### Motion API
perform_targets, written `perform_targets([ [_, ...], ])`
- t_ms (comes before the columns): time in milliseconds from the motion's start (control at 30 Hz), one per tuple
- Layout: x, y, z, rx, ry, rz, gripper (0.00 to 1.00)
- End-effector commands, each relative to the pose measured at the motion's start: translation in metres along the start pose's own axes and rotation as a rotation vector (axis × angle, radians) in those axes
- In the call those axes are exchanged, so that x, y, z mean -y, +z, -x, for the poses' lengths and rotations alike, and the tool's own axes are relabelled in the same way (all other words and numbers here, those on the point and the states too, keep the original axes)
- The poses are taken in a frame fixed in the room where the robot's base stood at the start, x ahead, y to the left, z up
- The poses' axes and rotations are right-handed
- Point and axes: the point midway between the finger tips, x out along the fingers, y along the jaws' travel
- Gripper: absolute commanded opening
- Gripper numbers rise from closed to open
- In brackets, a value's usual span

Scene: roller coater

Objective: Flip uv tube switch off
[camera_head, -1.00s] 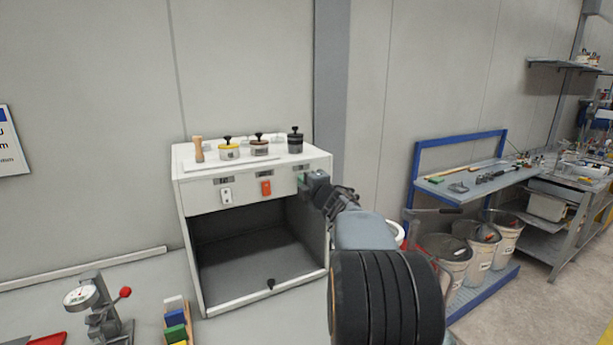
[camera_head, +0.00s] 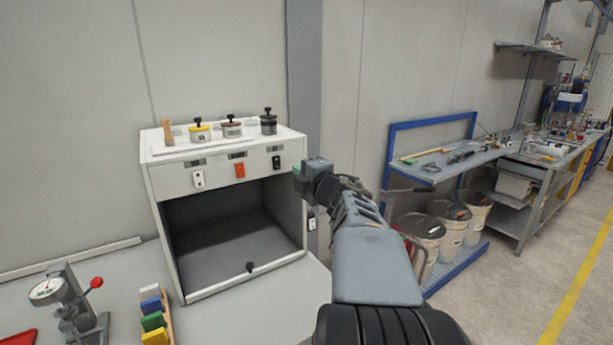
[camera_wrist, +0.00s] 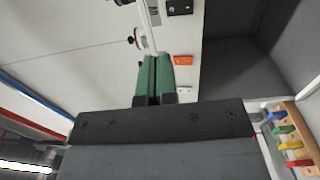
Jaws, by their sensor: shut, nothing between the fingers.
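A white cabinet (camera_head: 165,185) stands on the bench with three rocker switches on its front panel: a white one (camera_head: 198,179), an orange one (camera_head: 240,170) and a black one (camera_head: 276,162). Small labels sit above them, too small to read, so I cannot tell which is the UV tube switch. My gripper (camera_head: 298,172) is shut and empty, just right of the black switch and apart from it. In the wrist view its green fingers (camera_wrist: 153,80) are together, with the orange switch (camera_wrist: 183,60) and black switch (camera_wrist: 180,7) in sight.
Lidded jars (camera_head: 231,129) and a wooden-handled tool (camera_head: 167,132) stand on the cabinet top. A small switch or socket (camera_head: 312,222) sits right of the cabinet. A gauge stand (camera_head: 75,305) and coloured blocks (camera_head: 152,320) are on the bench at left. Buckets (camera_head: 420,235) stand at right.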

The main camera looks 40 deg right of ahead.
Motion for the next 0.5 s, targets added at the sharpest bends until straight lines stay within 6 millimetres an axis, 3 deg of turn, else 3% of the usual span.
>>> perform_targets([
  [200,-0.003,0.001,0.019,0.001,0.000,0.001,0.00],
  [500,-0.004,0.000,0.022,-0.001,0.000,-0.001,0.00],
])
